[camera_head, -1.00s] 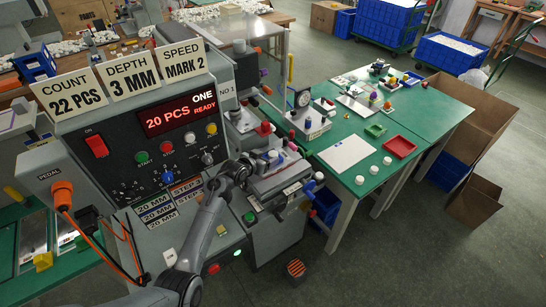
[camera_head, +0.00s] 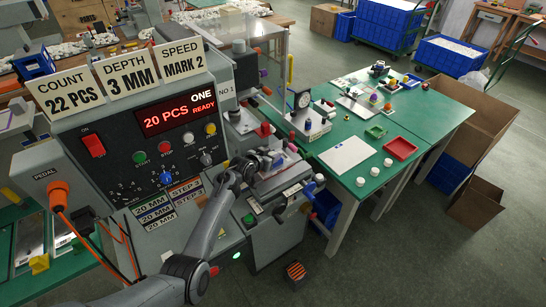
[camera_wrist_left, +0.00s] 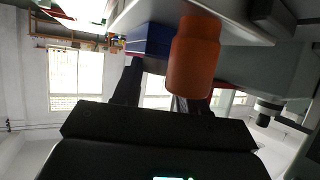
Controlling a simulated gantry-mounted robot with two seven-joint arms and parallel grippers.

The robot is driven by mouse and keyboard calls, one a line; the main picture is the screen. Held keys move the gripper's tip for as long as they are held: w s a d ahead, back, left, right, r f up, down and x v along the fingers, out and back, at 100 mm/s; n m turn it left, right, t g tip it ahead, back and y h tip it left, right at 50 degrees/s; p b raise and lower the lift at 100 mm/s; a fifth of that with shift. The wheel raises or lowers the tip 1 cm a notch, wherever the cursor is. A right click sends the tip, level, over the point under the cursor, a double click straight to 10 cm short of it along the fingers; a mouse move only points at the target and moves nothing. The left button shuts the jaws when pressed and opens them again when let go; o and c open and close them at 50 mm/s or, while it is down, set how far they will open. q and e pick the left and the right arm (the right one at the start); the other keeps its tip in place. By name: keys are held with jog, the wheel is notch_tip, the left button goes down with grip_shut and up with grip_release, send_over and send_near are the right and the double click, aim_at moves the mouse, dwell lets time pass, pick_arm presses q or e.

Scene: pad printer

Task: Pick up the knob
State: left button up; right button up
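My left gripper (camera_head: 272,160) is at the front of the grey pad printer (camera_head: 105,180), beside its work area, small and partly lost among the parts there. In the left wrist view its two dark fingers (camera_wrist_left: 160,92) stand apart, with a gap between them. An orange-red cylindrical piece with a narrower neck (camera_wrist_left: 194,58) hangs close in front of the right-hand finger and hides part of it. I cannot tell whether it is the knob or whether it touches the finger. Another knob-like part, blue, is on the printer's panel (camera_head: 166,178). My right gripper is not in view.
A green table (camera_head: 425,105) to the right holds a red tray (camera_head: 400,148), a white sheet (camera_head: 346,154), a dial gauge (camera_head: 303,100) and white round pieces (camera_head: 374,171). Orange cables (camera_head: 58,195) hang at the printer's left. Open floor lies at the lower right.

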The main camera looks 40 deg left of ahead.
pick_arm(q)
jog(key=shift+s+f, duration=0.1)
jog(key=shift+f, duration=0.2)
jog(key=c, duration=0.3)
jog(key=shift+c, duration=0.2)
jog(key=shift+r, duration=0.1)
jog(key=shift+d+r, duration=0.1)
jog(key=shift+r, duration=0.35)
notch_tip(320, 180, up, 4)
jog(key=shift+f+p, duration=0.15)
jog(key=shift+p, duration=0.3)
jog(key=d+r, duration=0.6)
jog(key=d, duration=0.5)
jog(key=shift+w+d+r+p, duration=0.3)
jog(key=shift+w+p, duration=0.1)
jog(key=shift+p, duration=0.05)
